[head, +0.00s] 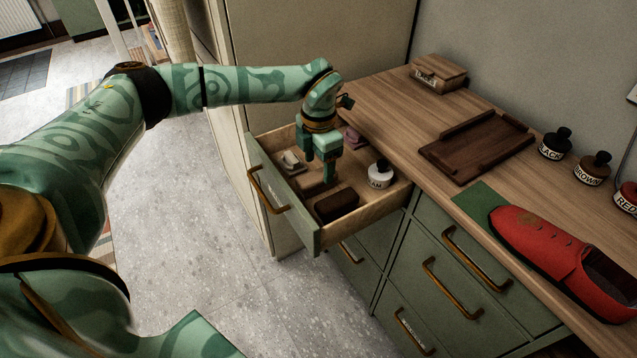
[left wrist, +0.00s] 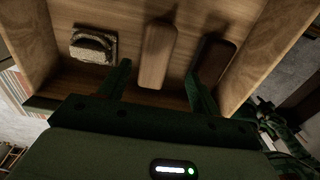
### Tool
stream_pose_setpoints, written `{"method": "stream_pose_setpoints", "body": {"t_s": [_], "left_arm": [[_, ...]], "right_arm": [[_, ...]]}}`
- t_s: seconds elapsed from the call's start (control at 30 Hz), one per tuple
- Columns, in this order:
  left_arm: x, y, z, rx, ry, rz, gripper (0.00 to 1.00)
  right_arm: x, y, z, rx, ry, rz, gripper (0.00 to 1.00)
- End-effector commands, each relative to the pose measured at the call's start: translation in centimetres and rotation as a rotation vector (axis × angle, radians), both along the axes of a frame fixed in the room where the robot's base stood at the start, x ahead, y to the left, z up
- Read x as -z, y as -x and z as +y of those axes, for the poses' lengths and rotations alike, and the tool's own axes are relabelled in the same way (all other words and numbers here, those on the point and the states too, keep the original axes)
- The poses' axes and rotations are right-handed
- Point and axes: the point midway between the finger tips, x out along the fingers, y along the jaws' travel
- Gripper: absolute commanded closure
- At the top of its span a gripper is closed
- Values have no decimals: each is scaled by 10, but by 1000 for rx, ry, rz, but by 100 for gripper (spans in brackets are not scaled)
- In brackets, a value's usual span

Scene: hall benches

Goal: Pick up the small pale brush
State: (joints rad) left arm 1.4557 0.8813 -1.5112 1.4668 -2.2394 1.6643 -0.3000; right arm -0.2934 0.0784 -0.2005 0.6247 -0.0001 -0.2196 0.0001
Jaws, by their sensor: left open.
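The small pale brush (left wrist: 158,53), with a light wooden back, lies in the open drawer (head: 285,228). In the head view it (head: 311,186) is partly hidden by my left gripper (head: 326,174). My left gripper points down into the drawer, open and empty. In the left wrist view the brush shows between its two fingers (left wrist: 160,84), with clear space on both sides. I cannot tell whether the fingertips reach down to its height. My right gripper is not in view.
A dark brush (head: 337,206) lies close beside the pale one. The counter holds a wooden tray (head: 475,150), several bottles and a red shoe (head: 545,240).

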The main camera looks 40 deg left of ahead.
Motion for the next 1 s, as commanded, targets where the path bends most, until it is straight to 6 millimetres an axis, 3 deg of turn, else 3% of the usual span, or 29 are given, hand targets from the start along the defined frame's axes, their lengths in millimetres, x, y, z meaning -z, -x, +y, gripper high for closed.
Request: {"method": "stream_pose_setpoints", "body": {"t_s": [0.3, 0.53, 0.57, 0.73, 1.0], "left_arm": [[50, -2, 7, 0, -1, 7, 36], [50, -2, 7, 0, 0, 1, 36], [50, -2, 7, 0, 0, 1, 39], [50, -2, 7, 0, 0, 1, 85], [50, -2, 7, 0, -1, 2, 85]], "right_arm": [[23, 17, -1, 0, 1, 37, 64], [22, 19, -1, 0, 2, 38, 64], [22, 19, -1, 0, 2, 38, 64], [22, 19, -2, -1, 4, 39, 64], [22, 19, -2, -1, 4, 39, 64]]}}
